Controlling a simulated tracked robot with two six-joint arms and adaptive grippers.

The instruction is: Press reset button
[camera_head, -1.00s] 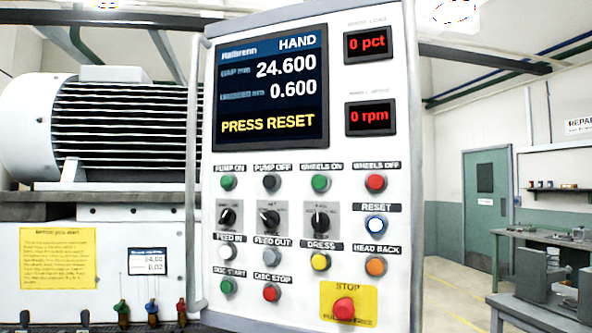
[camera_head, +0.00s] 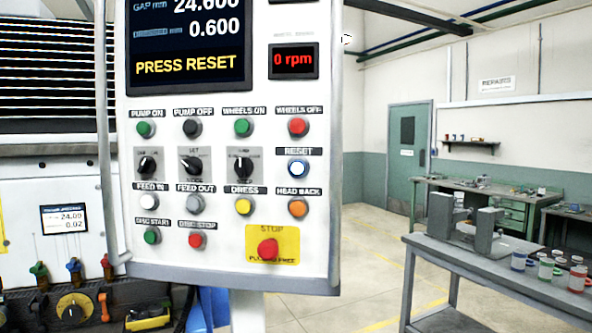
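The reset button (camera_head: 298,169) is a white round button with a blue ring, under a RESET label, on the right side of the control panel (camera_head: 322,215). The HEAD BACK orange button (camera_head: 298,208) is below it and the red WHEELS OFF button (camera_head: 298,127) above it. The panel screen (camera_head: 190,62) reads PRESS RESET in yellow. Neither gripper shows in the head view.
A red STOP knob (camera_head: 268,249) on a yellow plate sits at the panel's lower right. Several other buttons and three rotary switches fill the panel. A grey workbench (camera_head: 480,265) with jars stands to the right. Open floor (camera_head: 375,265) lies between.

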